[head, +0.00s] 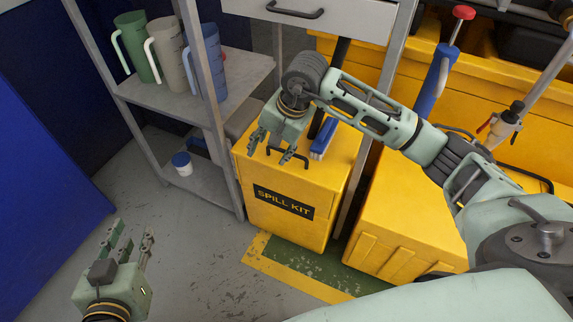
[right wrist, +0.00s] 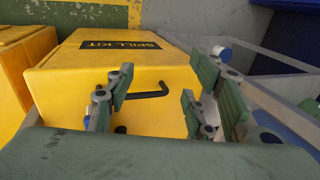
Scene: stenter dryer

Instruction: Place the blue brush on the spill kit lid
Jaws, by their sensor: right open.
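The yellow spill kit (head: 298,222) stands on the floor, its lid (head: 344,150) facing up with a black handle. The blue brush (head: 323,138) rests on the lid, right of the handle; its pale bristle edge shows. My right gripper (head: 273,146) is open and empty over the left part of the lid, left of the brush. In the right wrist view its fingers (right wrist: 163,100) stand apart on either side of the black handle (right wrist: 148,92), and a bit of blue shows beside the left finger. My left gripper (head: 128,242) is open and empty over the floor at lower left.
A grey shelf rack (head: 190,100) on the left holds green, beige and blue jugs (head: 206,59). A blue-lidded pot (head: 182,165) sits on its lower shelf. A drawer (head: 340,17) overhangs behind the lid. A larger yellow bin (head: 405,225) stands close on the right.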

